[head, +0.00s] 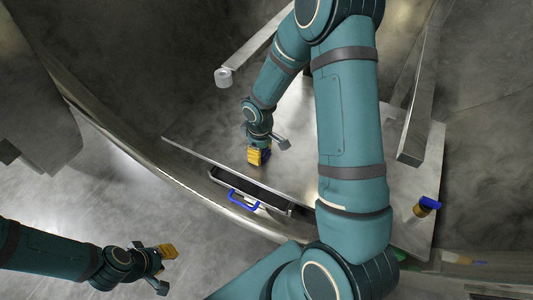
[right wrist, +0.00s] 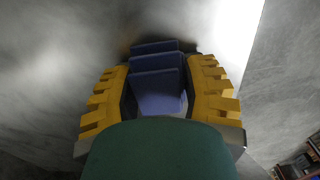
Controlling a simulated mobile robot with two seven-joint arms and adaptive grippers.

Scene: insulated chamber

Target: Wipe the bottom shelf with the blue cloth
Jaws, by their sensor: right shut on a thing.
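The blue cloth (right wrist: 158,88) shows in the right wrist view as folded blue layers between the yellow fingers. My right gripper (head: 258,156) is shut on it; that gripper also fills the right wrist view (right wrist: 160,95). In the head view the gripper points down at the grey metal shelf (head: 205,125), over its front-left part, and the cloth is mostly hidden there. I cannot tell whether the cloth touches the shelf. My left gripper (head: 168,251) is at the lower left, away from the shelf, and its finger gap is not clear.
A dark tray with a blue handle (head: 243,200) is at the shelf's front edge. A brown container with a blue top (head: 427,207) stands at the shelf's right end. Metal posts (head: 418,125) rise at the back and right. My right arm hides the shelf's middle.

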